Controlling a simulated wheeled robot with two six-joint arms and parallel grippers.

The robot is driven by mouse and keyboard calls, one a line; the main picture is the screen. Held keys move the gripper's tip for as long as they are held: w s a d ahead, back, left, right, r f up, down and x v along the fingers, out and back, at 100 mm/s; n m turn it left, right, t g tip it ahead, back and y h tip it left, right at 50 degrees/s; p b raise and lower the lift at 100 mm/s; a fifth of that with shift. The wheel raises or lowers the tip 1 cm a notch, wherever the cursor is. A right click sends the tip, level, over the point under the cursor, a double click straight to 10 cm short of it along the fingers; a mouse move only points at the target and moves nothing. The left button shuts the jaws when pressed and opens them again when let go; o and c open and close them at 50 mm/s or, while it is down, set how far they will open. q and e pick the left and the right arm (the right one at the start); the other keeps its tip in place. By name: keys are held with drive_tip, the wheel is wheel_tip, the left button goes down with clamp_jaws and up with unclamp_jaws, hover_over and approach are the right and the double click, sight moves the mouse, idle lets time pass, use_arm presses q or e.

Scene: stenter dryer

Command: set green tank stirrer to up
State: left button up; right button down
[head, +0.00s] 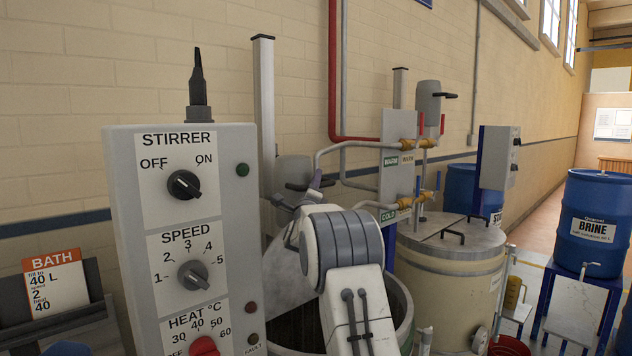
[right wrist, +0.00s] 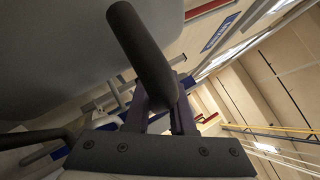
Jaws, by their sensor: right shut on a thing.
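The near tank (head: 404,325) has a grey-green rim and is partly hidden by my right arm. Its stirrer (head: 293,171) is a grey motor head with a dark handle, low on its upright post (head: 264,110). My right gripper (head: 316,180) is at this handle, mostly hidden behind my arm in the head view. In the right wrist view, my right gripper (right wrist: 160,105) is shut on the dark round handle bar (right wrist: 142,52). The large grey stirrer body fills the upper left there (right wrist: 50,55). My left gripper is out of view.
A control box (head: 180,240) with stirrer, speed and heat knobs stands close at left. Behind are a cream tank (head: 450,270) with its stirrer head (head: 428,102) raised, and warm and cold pipes (head: 350,148). A blue brine drum (head: 594,215) stands right.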

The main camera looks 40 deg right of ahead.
wheel_tip(320, 180, up, 31)
drive_tip(key=p, duration=1.5)
drive_tip(key=shift+s+a, duration=0.1)
drive_tip(key=c, duration=1.1)
unclamp_jaws()
drive_tip(key=shift+o, duration=0.3)
drive_tip(key=shift+f, duration=0.1)
drive_tip(key=shift+f, duration=0.15)
